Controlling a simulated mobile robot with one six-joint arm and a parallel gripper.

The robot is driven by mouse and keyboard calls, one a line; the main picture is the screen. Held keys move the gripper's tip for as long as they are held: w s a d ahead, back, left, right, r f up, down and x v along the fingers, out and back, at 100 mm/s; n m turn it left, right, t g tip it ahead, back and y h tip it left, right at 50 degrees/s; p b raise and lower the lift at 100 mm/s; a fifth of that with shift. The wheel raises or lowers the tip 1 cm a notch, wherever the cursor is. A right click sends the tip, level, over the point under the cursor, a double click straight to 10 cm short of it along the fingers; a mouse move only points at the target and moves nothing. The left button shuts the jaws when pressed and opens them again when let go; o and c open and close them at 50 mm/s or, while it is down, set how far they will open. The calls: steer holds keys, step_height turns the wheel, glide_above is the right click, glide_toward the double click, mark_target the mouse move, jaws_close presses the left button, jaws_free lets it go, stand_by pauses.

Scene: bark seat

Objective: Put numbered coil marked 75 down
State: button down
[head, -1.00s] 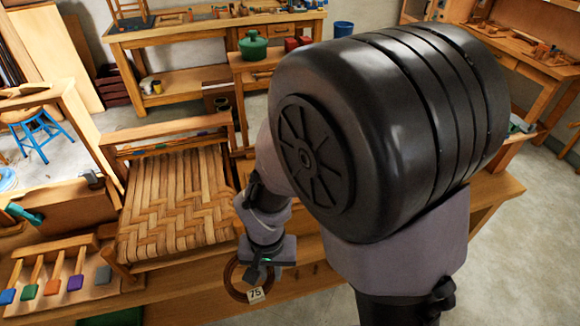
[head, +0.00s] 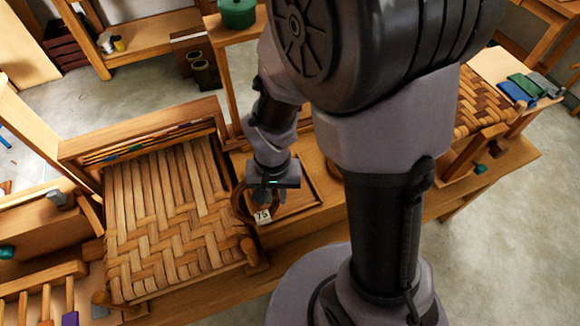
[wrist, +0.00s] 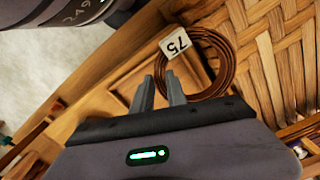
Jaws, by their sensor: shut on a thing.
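The numbered coil (head: 237,203) is a brown ring with a white tag reading 75. In the wrist view the coil (wrist: 229,62) shows as several wound strands, with its tag upside down at the upper left. My gripper (head: 265,196) is shut on the coil at its edge. The wrist view shows the two grey fingers of my gripper (wrist: 161,86) at the coil's near left side. The coil is beside the right edge of the woven seat, partly over a shallow square wooden frame. I cannot tell whether it touches the surface below.
The woven bark seat (head: 165,215) lies close on the left, with raised wooden posts. The square wooden frame (head: 305,207) on the bench looks empty. Another woven panel (head: 480,100) stands to the right. A green pot (head: 237,13) is on a shelf behind.

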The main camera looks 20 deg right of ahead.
steer(key=w+d, duration=0.1)
steer(key=d, duration=0.1)
steer(key=w+d, duration=0.1)
steer(key=d, duration=0.2)
steer(key=w+d, duration=0.1)
steer(key=d, duration=0.1)
steer(key=shift+w+d+f, duration=0.15)
steer(key=shift+w+f, duration=0.05)
steer(key=shift+f, duration=0.2)
steer(key=shift+w+d+f+b, duration=0.2)
steer(key=shift+f+b, duration=0.35)
steer(key=shift+f, duration=0.35)
steer(key=shift+w+d+f+b, duration=0.1)
steer(key=shift+d+f+b, duration=0.1)
steer(key=shift+f+b, duration=0.5)
steer(key=shift+s+f, duration=0.1)
steer(key=shift+f, duration=0.15)
steer(key=shift+f, duration=0.15)
steer(key=c, duration=1.6)
jaws_free()
